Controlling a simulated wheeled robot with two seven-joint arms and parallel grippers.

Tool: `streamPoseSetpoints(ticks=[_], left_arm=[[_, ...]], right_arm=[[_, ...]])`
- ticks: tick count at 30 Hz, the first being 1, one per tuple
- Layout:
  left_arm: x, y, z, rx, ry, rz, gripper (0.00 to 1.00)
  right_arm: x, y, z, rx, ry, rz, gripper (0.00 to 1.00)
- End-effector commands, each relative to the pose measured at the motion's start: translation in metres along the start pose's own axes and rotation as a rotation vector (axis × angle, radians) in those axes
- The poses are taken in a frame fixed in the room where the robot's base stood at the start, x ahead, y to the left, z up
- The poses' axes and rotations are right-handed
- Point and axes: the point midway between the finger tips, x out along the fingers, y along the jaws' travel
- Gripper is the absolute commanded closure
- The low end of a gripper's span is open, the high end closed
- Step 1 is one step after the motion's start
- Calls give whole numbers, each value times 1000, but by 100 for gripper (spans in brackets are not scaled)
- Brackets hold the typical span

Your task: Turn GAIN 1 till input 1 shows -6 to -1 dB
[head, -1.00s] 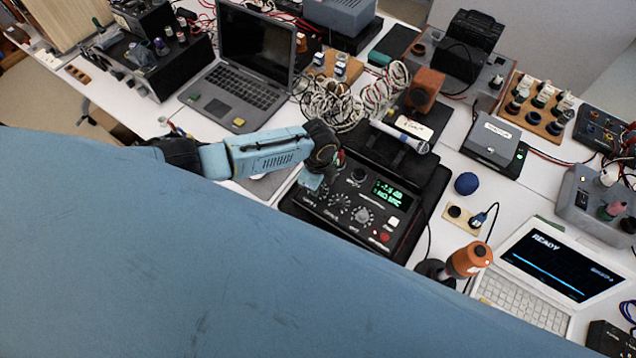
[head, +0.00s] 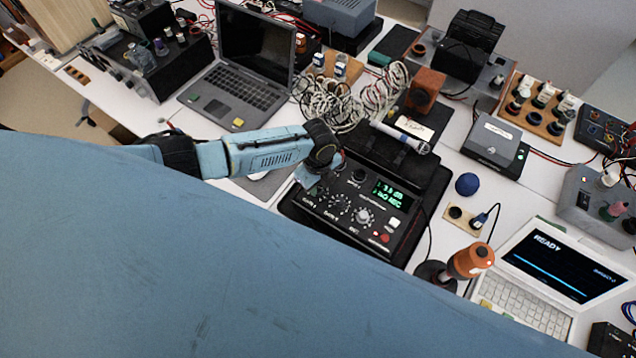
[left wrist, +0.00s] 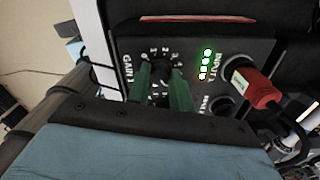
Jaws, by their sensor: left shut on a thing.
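The black recorder box (head: 345,228) lies on the white bench with dials and a lit green display (head: 388,193); the display's digits are too small to read surely. My left gripper (head: 312,186) is over its left end. In the left wrist view, the green fingers of this gripper (left wrist: 161,88) are shut on the dark GAIN 1 knob (left wrist: 162,70), one on each side. Beside it, the INPUT 1 light column (left wrist: 205,64) shows several lit lights, mostly green. A red plug (left wrist: 254,88) with a black cable sits right of the lights. My right gripper is out of view.
A microphone (head: 402,138) lies behind the recorder. A dark laptop (head: 240,75) and coiled white cables (head: 335,100) are behind my left arm.

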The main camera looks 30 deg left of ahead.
Motion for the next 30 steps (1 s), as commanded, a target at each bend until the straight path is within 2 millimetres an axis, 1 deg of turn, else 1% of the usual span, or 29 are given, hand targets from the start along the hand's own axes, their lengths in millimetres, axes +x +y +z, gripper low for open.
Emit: streamPoseSetpoints(ticks=[3,4,9,17,20,23,25,30], left_arm=[[-1,-1,0,-1,1,-2,100],[-1,-1,0,-1,1,-2,77],[-1,-1,0,-1,1,-1,57],[-1,0,0,-1,0,-1,57],[-5,0,0,-1,0,-1,57],[-16,-1,0,0,1,-3,57],[-27,-1,1,-1,-1,-3,57],[-63,-1,1,0,-1,-4,57]], right_arm=[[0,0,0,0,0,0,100],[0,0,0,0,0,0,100],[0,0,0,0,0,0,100],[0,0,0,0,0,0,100],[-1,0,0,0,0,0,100],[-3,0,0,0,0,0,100],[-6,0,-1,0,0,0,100],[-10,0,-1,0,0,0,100]])
